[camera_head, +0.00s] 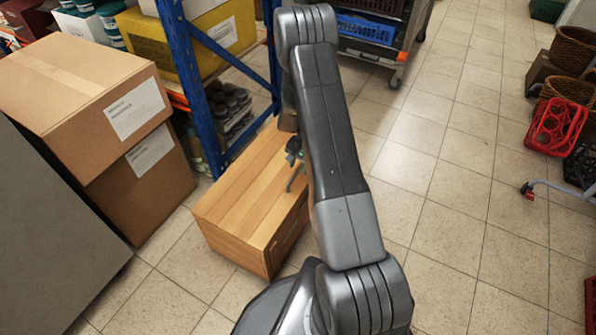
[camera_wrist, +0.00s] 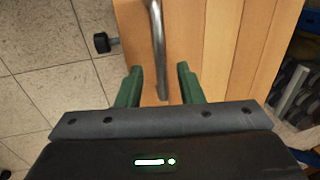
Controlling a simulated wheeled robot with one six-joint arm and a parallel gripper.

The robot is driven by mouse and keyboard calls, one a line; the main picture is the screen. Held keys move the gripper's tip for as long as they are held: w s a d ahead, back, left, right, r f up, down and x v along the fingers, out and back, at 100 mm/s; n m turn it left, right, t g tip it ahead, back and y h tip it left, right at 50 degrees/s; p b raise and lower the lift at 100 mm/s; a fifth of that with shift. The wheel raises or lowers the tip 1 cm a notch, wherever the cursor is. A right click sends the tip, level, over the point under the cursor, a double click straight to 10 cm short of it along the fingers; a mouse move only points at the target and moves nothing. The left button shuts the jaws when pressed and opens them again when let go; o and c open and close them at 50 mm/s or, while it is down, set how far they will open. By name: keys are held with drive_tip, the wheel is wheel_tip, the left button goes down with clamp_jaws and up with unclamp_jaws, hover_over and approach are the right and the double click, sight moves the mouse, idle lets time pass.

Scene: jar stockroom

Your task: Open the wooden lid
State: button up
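A wooden box stands on the floor, and its plank lid (camera_head: 250,190) lies flat and closed on top. The lid also fills much of the wrist view (camera_wrist: 220,45). A grey metal bar handle (camera_wrist: 157,45) runs over the lid in the wrist view, and a short piece of it (camera_head: 296,178) shows in the head view. My gripper (camera_wrist: 160,72) is open, with its two green fingers on either side of the handle's near end and a gap on both sides. In the head view my arm hides most of my gripper and the lid's right part.
A dark knob-like part (camera_wrist: 101,42) sticks out beside the box in the wrist view. Cardboard boxes (camera_head: 90,95) stand to the left, and a blue rack post (camera_head: 185,80) rises just behind the box.

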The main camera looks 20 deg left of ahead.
drive_tip(key=shift+a+f, duration=0.25)
drive_tip(key=shift+f, duration=0.9)
clamp_jaws()
drive_tip(key=shift+r, duration=0.1)
